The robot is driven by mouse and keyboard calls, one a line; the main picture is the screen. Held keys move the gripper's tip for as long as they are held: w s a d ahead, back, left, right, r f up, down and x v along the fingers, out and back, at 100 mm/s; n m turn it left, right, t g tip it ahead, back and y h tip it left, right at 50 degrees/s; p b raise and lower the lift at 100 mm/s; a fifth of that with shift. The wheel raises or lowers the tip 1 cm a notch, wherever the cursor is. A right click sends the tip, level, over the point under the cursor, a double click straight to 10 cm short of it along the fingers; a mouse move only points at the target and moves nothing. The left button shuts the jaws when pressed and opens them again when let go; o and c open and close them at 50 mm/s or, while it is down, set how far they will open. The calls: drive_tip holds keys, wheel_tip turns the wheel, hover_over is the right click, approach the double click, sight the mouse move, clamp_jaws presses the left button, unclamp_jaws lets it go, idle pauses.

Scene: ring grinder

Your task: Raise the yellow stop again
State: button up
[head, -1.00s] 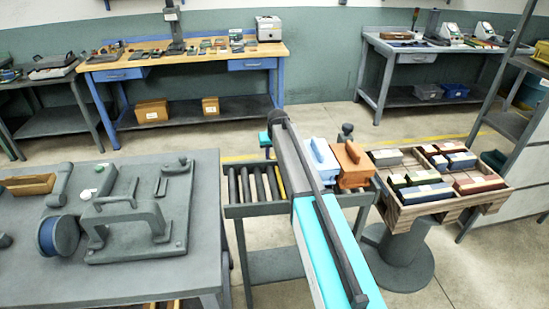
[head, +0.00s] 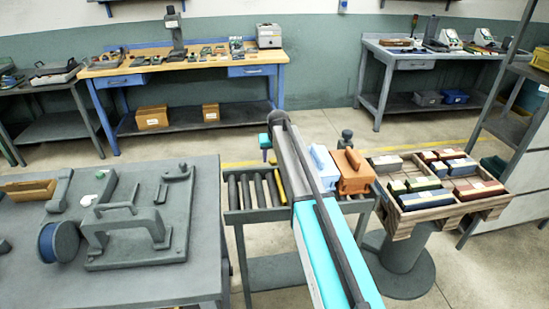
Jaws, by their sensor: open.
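The yellow stop (head: 280,186) is a thin yellow bar on the roller conveyor (head: 256,213), just left of my arm. It lies low, near roller level, and its far part is hidden by the arm. My arm reaches out over the conveyor from the bottom of the view. My gripper (head: 265,157) is at its far end, beyond and a little left of the stop, apart from it in the picture. Only a small part shows below a teal wrist piece. The fingers are too small to make out, and nothing is visibly held.
A blue case (head: 321,161) and an orange case (head: 353,172) sit on the conveyor right of my arm. A wooden tray (head: 447,201) of coloured blocks stands further right. A grey bench (head: 130,285) with a fixture is at left. Open floor lies behind the conveyor.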

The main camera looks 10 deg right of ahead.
drive_tip(key=b+v, duration=0.2)
drive_tip(key=v, duration=1.1)
drive_tip(key=shift+r+b, duration=0.25)
drive_tip(key=shift+b, duration=0.15)
